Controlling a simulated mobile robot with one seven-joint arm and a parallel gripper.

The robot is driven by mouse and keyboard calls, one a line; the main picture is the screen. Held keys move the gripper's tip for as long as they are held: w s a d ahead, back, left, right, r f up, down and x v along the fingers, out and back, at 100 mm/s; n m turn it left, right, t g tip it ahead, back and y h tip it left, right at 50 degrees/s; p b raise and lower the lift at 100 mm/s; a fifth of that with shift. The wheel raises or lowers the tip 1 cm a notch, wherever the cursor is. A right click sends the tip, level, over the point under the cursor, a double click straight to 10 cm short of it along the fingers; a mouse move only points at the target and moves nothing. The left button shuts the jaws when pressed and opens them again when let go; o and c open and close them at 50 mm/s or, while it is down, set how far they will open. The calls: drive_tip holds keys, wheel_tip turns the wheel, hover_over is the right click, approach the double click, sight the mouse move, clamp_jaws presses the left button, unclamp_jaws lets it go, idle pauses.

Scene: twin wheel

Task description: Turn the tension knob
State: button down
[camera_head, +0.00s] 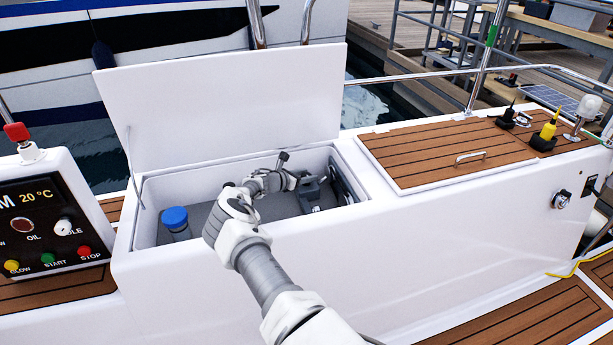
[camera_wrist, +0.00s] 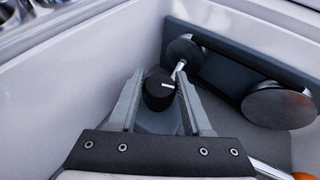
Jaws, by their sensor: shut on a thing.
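The tension knob (camera_wrist: 158,92) is a round black knob with a short white mark on top, seen in the middle of the wrist view. It sits on a grey base down in the locker. My gripper (camera_wrist: 160,82) has one finger on each side of the knob and is shut on it. In the head view my arm reaches into the open white locker (camera_head: 240,276), toward its right end. There the knob is hidden or too small to make out.
Right of the knob, a dark plate (camera_wrist: 228,72) on the wall carries two round discs (camera_wrist: 279,106). A blue-capped container (camera_head: 175,220) stands at the locker's left. The raised lid (camera_head: 225,105) is behind my arm. The locker walls are close around my gripper.

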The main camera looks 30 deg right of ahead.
drive_tip(key=shift+f+m+g, duration=0.1)
drive_tip(key=shift+m+g, duration=1)
drive_tip(key=shift+g, duration=0.1)
drive_tip(key=shift+c, duration=1.7)
unclamp_jaws()
drive_tip(key=shift+a+r+p, duration=0.4)
drive_tip(key=f+p+v, duration=0.1)
drive_tip(key=p+v, duration=0.4)
drive_tip(key=v, duration=1.1)
drive_tip(key=shift+a+p, duration=0.35)
drive_tip(key=shift+a, duration=0.05)
drive_tip(key=shift+s+r, duration=0.1)
drive_tip(key=shift+r, duration=0.05)
